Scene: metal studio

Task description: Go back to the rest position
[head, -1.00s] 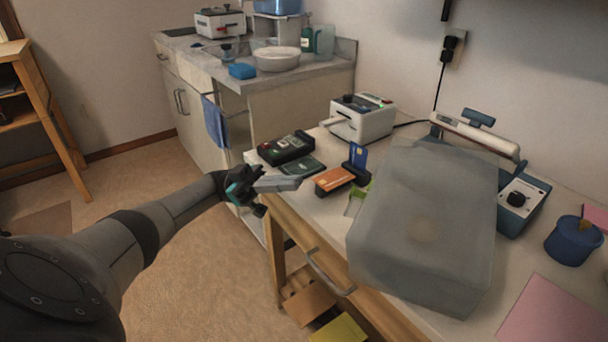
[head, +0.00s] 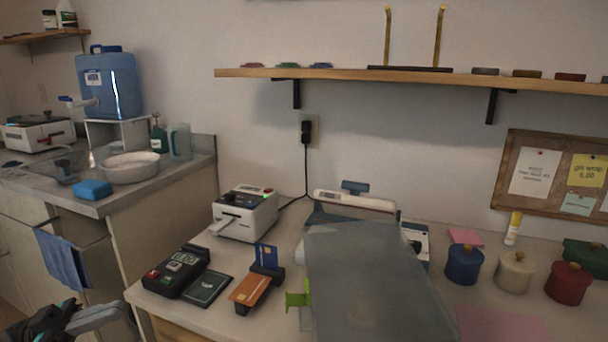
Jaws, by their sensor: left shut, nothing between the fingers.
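My left gripper (head: 80,318) shows at the bottom left corner of the head view, its grey fingers shut together with nothing between them. It is in front of the worktable's left end, apart from the things on it. The rest of the left arm is mostly below the frame. My right gripper is not in view.
The worktable holds a card terminal (head: 176,271), an orange card in a black reader (head: 254,288), a white label machine (head: 245,214), a large grey covered block (head: 370,285) and several lidded pots, including a blue one (head: 464,264). A sink counter (head: 150,190) stands left.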

